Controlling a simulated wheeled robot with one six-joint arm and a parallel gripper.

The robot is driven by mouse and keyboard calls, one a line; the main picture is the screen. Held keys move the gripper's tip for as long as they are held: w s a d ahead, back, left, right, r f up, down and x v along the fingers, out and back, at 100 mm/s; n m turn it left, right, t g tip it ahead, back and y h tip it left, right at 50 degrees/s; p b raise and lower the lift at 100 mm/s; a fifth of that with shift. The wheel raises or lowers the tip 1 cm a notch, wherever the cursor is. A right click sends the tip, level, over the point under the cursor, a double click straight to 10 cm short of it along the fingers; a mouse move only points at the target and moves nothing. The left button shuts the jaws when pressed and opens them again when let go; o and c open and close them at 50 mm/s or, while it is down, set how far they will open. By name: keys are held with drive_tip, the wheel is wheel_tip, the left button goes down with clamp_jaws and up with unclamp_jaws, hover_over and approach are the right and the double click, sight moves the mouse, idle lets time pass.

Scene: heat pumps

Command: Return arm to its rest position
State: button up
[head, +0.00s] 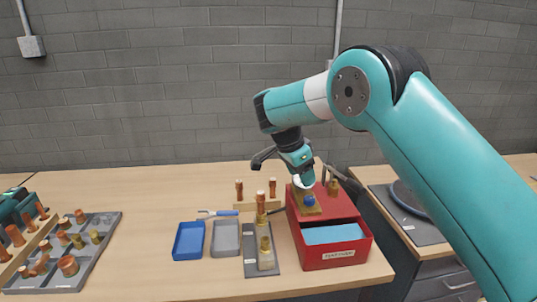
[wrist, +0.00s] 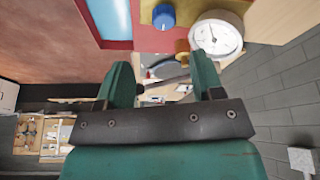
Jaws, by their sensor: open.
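My teal arm reaches in from the right in the head view, bent at the elbow. My gripper (head: 304,174) hangs in front of and above the red box (head: 294,221), close to its gauge and blue knob (head: 309,199). In the wrist view my gripper (wrist: 160,70) has its two teal fingers well apart, with nothing held between them. Beyond the fingertips the blue knob shows in the wrist view (wrist: 164,16), beside a white round gauge (wrist: 216,36) and a brass fitting (wrist: 182,47).
The red box has a front tray with a pale blue lining (head: 334,234). Blue (head: 189,240) and grey (head: 225,238) trays, a screwdriver-like tool (head: 218,213) and a grey plate with brass fittings (head: 264,248) lie left of it. A grey rack of copper fittings (head: 92,250) stands far left.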

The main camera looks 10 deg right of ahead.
drive_tip(key=s+a+r+n+y, duration=0.1)
drive_tip(key=s+r+n+y, duration=0.1)
drive_tip(key=s+r+n, duration=0.4)
drive_tip(key=s+r+n+y, duration=0.2)
drive_tip(key=s+n, duration=0.3)
drive_tip(key=s, duration=0.3)
drive_tip(key=s+a+n+y, duration=0.2)
drive_tip(key=s+n, duration=0.3)
drive_tip(key=s, duration=0.7)
drive_tip(key=s+a+n+y+b, duration=0.1)
drive_tip(key=s+n, duration=0.5)
drive_tip(key=s, duration=0.6)
drive_tip(key=shift+s+a+r+g+y, duration=0.2)
drive_tip(key=shift+a+r+g+y, duration=0.25)
drive_tip(key=shift+y, duration=0.25)
drive_tip(key=shift+c, duration=0.4)
